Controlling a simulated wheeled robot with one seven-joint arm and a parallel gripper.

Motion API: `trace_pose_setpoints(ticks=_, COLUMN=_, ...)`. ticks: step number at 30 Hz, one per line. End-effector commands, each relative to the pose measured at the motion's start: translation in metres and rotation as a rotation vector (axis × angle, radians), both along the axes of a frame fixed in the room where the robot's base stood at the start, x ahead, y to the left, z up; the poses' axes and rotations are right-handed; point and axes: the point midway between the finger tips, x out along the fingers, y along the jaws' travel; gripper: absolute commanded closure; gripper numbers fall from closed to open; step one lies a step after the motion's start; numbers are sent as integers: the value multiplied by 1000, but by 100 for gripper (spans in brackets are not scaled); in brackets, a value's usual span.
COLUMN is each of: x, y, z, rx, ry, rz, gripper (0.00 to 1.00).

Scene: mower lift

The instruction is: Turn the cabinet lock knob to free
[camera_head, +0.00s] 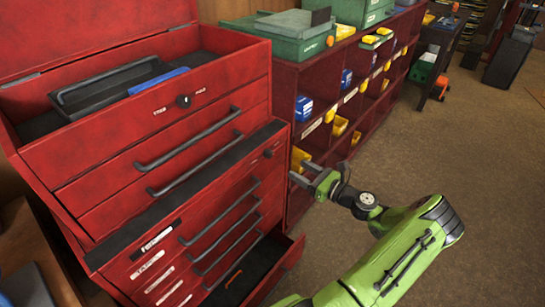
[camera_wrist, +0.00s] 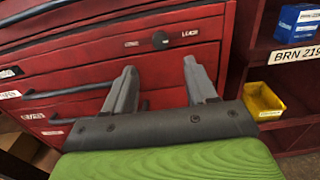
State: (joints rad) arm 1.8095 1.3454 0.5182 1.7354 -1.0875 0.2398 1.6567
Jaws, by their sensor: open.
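Which way the knob points is too small to tell. In the wrist view the knob (camera_wrist: 160,40) shows just beyond the gap between my fingertips. My gripper (camera_head: 305,173) is open and empty, to the right of the cabinet and apart from the knob. In the wrist view its two grey fingers (camera_wrist: 160,68) are spread towards the cabinet front.
A lower drawer (camera_head: 255,270) stands partly open. Dark drawer handles (camera_head: 190,140) stick out from the cabinet front. The top tray holds a black caddy (camera_head: 110,80). A red shelf with blue and yellow bins (camera_head: 340,125) adjoins on the right. Brown floor (camera_head: 440,150) is clear at right.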

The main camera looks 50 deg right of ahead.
Motion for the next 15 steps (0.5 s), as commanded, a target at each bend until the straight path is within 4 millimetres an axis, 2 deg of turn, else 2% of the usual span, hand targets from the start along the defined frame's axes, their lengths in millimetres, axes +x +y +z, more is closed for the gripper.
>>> trace_pose_setpoints(ticks=3, x=32, y=4, z=-2, rx=-1, ry=0, rz=6, gripper=43)
trace_pose_setpoints(ticks=9, x=80, y=8, z=-2, rx=-3, ry=0, rz=5, gripper=43)
trace_pose_setpoints(ticks=15, x=108, y=10, z=-1, rx=-1, ry=1, rz=2, gripper=43)
